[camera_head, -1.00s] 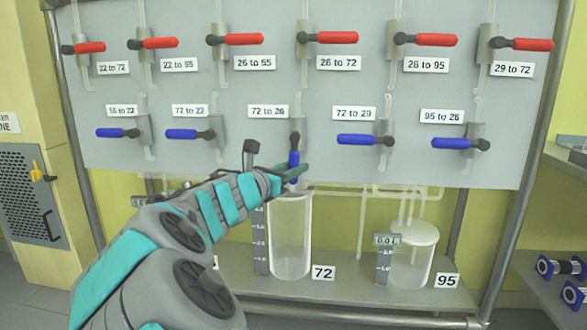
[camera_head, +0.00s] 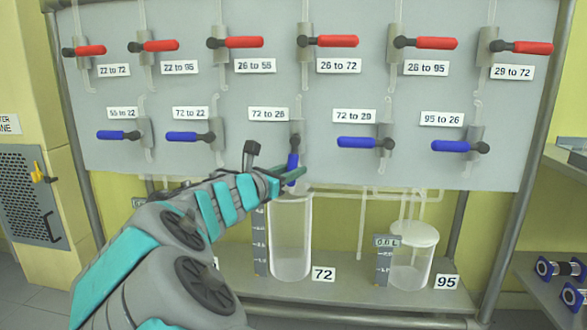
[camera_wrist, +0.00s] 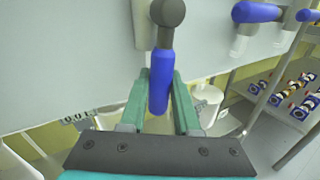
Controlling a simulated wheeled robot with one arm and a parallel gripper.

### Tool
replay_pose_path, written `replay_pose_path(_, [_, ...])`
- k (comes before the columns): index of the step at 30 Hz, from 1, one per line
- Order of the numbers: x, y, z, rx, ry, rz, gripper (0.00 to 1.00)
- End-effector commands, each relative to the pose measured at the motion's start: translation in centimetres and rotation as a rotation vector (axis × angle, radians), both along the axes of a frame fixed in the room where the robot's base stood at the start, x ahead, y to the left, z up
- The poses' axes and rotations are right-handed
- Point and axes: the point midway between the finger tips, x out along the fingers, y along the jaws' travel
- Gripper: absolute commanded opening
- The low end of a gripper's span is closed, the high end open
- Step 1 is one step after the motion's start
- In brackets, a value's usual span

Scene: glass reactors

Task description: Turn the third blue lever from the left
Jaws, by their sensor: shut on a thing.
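The third blue lever from the left (camera_head: 293,162) hangs down nearly vertical under its grey valve, below the "72 to 26" label (camera_head: 268,114). My gripper (camera_head: 292,176) is at its lower end. In the wrist view, the blue handle (camera_wrist: 159,82) lies between the two green fingers (camera_wrist: 160,105) of my gripper, which is shut on it. The other blue levers, such as the first (camera_head: 118,135), second (camera_head: 184,136), fourth (camera_head: 358,142) and fifth (camera_head: 454,146), point left, roughly horizontal.
A row of red levers (camera_head: 330,41) runs along the top of the grey panel (camera_head: 230,82). Clear vessels marked 72 (camera_head: 291,240) and 95 (camera_head: 411,260) stand on the shelf below. A side shelf (camera_head: 540,290) is at the right.

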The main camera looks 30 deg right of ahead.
Motion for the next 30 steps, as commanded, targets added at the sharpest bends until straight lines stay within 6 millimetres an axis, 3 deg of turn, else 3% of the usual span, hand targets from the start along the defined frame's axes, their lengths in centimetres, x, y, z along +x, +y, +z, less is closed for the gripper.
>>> replay_pose_path(30, [2.9,4.3,3.6,0.744,-0.502,0.001,0.00])
